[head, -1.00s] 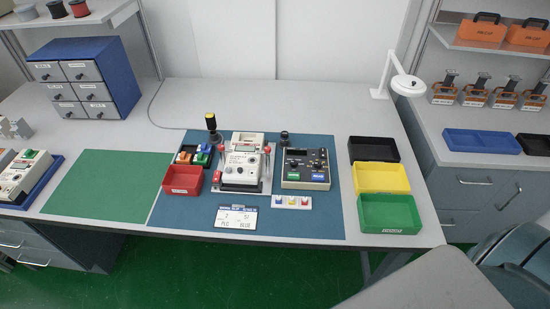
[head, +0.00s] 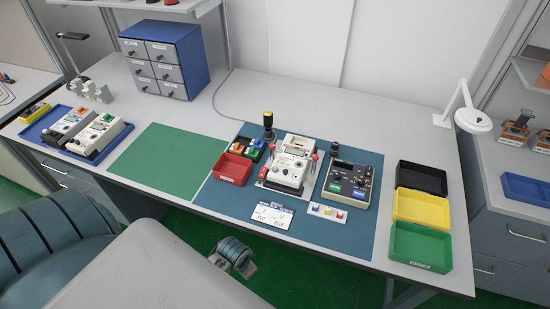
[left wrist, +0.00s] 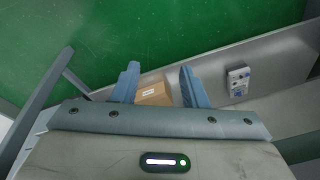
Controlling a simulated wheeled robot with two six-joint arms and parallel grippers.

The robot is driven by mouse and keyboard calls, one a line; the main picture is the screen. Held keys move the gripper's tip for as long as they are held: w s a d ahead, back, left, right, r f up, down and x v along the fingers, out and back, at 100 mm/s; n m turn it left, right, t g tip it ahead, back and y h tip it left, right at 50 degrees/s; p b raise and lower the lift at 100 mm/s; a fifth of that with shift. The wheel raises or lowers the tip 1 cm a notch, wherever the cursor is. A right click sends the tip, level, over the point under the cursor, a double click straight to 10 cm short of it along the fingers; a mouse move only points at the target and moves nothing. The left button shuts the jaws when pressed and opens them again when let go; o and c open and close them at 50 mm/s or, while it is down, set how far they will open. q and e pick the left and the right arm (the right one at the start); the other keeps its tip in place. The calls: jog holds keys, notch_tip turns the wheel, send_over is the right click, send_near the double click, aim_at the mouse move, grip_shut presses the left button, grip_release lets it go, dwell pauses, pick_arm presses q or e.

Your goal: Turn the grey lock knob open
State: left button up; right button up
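A white meter (head: 289,167) stands in a fixture with red-topped clamps on the blue mat (head: 225,196). A dark round knob shows on the meter's face; I cannot pick out a grey lock knob at this size. In the left wrist view my left gripper (left wrist: 159,68) has its two blue-grey fingers spread apart with nothing held. It points at the green floor and a grey surface, away from the meter. A blue-grey part of mine (head: 235,256) shows in front of the table; I cannot tell which arm it belongs to. My right gripper is not identifiable.
A dark control box (head: 348,182) stands right of the meter, a red bin (head: 232,169) left. Black, yellow and green bins (head: 420,245) line the right side. The green mat (head: 158,160) is clear. A cardboard box (left wrist: 153,94) shows beyond the left fingers.

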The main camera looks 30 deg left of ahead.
pick_arm(q)
notch_tip(320, 180, up, 19)
jog(key=w+d+m+p, duration=0.2)
jog(key=m, duration=0.1)
jog(key=w+a+m, duration=0.1)
jog(key=w, duration=0.2)
jog(key=w+a+m+g+h, duration=0.1)
jog(key=w+m, duration=0.1)
jog(key=w+a+m, duration=0.1)
jog(key=w+m, duration=0.1)
jog(key=w, duration=0.1)
jog(key=shift+w+r+h, duration=0.3)
jog(key=shift+w, duration=0.05)
jog(key=w+a+r+m+g, duration=0.1)
jog(key=w+a+r+m, duration=0.15)
jog(key=w, duration=0.35)
jog(key=m+g+h, duration=0.1)
jog(key=m+h, duration=0.2)
jog(key=m, duration=0.4)
send_near(275, 168)
jog(key=b+x, duration=0.6)
jog(key=b, duration=0.1)
jog(key=shift+a, duration=0.15)
jog(key=shift+d+f+p, duration=0.35)
jog(key=shift+f+p, duration=0.25)
jog(key=shift+p, duration=0.1)
jog(key=shift+s+d+f, duration=0.1)
jog(key=shift+f, duration=0.15)
grip_shut()
